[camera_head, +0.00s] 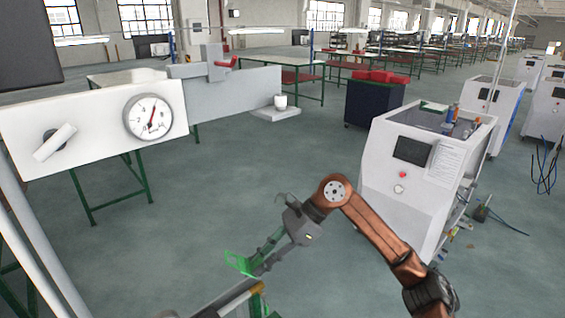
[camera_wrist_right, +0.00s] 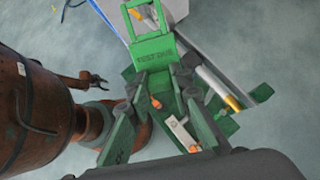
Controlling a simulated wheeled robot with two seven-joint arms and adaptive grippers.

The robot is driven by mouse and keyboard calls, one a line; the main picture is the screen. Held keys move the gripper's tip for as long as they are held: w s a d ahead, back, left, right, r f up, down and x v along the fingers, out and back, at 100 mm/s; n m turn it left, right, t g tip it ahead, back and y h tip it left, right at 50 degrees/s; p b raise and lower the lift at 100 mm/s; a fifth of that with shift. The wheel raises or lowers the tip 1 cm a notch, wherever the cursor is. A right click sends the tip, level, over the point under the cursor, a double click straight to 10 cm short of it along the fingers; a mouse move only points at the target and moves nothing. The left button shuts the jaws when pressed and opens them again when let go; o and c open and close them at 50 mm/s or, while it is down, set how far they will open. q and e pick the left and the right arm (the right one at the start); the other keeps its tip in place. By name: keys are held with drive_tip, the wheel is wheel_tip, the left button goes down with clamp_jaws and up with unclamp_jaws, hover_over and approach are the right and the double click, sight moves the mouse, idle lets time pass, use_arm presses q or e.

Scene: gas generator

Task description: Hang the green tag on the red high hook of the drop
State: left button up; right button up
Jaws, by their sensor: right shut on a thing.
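The green tag (camera_head: 238,262) is at the tips of my right gripper (camera_head: 256,262), low in the middle of the head view. The right wrist view shows the tag (camera_wrist_right: 153,50) upright, with a frame-like opening at its top and the words "TEST DUE". My right gripper (camera_wrist_right: 151,84) is shut on its lower part. A red hook (camera_head: 228,62) sticks out beside a grey block on the long grey panel (camera_head: 240,95), upper left of the gripper and well apart from the tag. A small dark forked part at left in the wrist view may be my left gripper; its state is unclear.
A white panel with a gauge (camera_head: 148,117) and a handle (camera_head: 55,142) stands at left. A white cup (camera_head: 280,101) sits on a small shelf at the grey panel's end. A white machine (camera_head: 400,190) stands at right. Open floor lies between.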

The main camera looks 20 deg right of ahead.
drive_tip(key=s+d+r+m+t+h+p, duration=0.1)
drive_tip(key=r+m+t+p, duration=0.3)
drive_tip(key=r, duration=1.6)
drive_tip(key=s+d+r+m+t+h+p, duration=0.1)
drive_tip(key=r+m+t+p, duration=0.4)
drive_tip(key=r, duration=1.6)
drive_tip(key=s+d+m+t, duration=0.1)
drive_tip(key=s+m+t, duration=0.1)
drive_tip(key=t, duration=0.4)
drive_tip(key=shift+s+m+t+h, duration=0.4)
drive_tip(key=shift+m, duration=0.3)
drive_tip(key=shift+f, duration=0.1)
drive_tip(key=f+b+x, duration=0.2)
drive_tip(key=x, duration=1.1)
drive_tip(key=shift+f, duration=0.4)
drive_tip(key=shift+w, duration=0.15)
